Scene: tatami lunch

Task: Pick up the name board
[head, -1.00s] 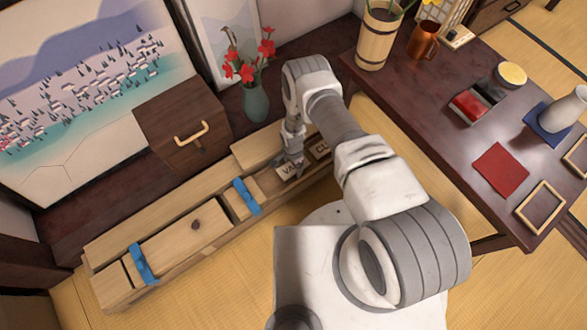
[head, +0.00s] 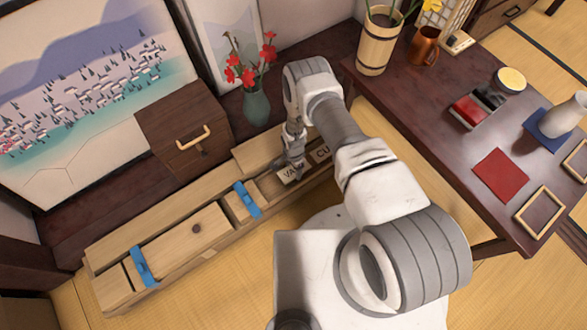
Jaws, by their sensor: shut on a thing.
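Two small light wooden boards with dark lettering lie at the right part of the long wooden bench-like box. The fingertips are small and partly hidden. The board still looks level with the wood around it, and I cannot tell whether it is lifted.
The long wooden box (head: 185,232) has blue straps (head: 246,199). A drawer chest (head: 183,127) and a vase of red flowers (head: 256,106) stand behind it. A dark table (head: 430,110) at right holds a wooden bucket (head: 378,42), copper mug (head: 424,45) and red cloth (head: 501,175).

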